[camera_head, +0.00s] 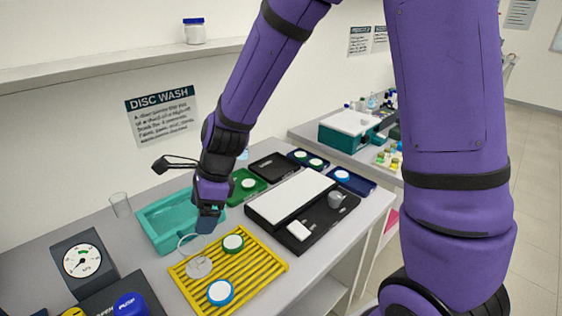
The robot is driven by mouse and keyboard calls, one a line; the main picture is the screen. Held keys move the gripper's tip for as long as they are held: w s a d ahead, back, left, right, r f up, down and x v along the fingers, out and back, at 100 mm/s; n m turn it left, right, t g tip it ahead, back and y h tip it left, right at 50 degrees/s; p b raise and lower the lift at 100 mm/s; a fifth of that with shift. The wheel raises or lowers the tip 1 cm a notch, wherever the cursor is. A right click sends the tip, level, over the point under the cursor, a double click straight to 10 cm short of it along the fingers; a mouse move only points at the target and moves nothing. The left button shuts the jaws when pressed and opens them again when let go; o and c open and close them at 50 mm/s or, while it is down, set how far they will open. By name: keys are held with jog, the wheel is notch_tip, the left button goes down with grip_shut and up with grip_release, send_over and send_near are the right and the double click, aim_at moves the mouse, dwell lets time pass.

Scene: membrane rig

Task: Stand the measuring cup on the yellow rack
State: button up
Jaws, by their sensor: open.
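A clear cup (190,244), which I take for the measuring cup, appears upright at the back left part of the yellow rack (262,262). Its rim shows as a thin ring, and a pale round shape (198,267) shows at its bottom. My gripper (207,222) is open, pointing down just above and behind the cup's rim. I cannot tell whether a finger still touches the cup. Two white-topped discs, one green-rimmed (233,243) and one blue-rimmed (220,291), lie on the rack.
A teal basin (158,233) stands behind the rack. Another clear glass (120,205) stands at the left. A gauge (82,261) and blue knob (130,306) are at the front left. A black tray (318,225) with a white slab (290,197) and grey cup (337,199) lies right.

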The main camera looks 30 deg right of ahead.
jog(key=s+d+r+n+t+h, duration=0.4)
jog(key=s+d+r+n, duration=1.4)
jog(key=d+r, duration=0.3)
jog(key=shift+s+d+n+t, duration=0.3)
jog(key=shift+d+n+t, duration=0.1)
jog(key=shift+n, duration=0.2)
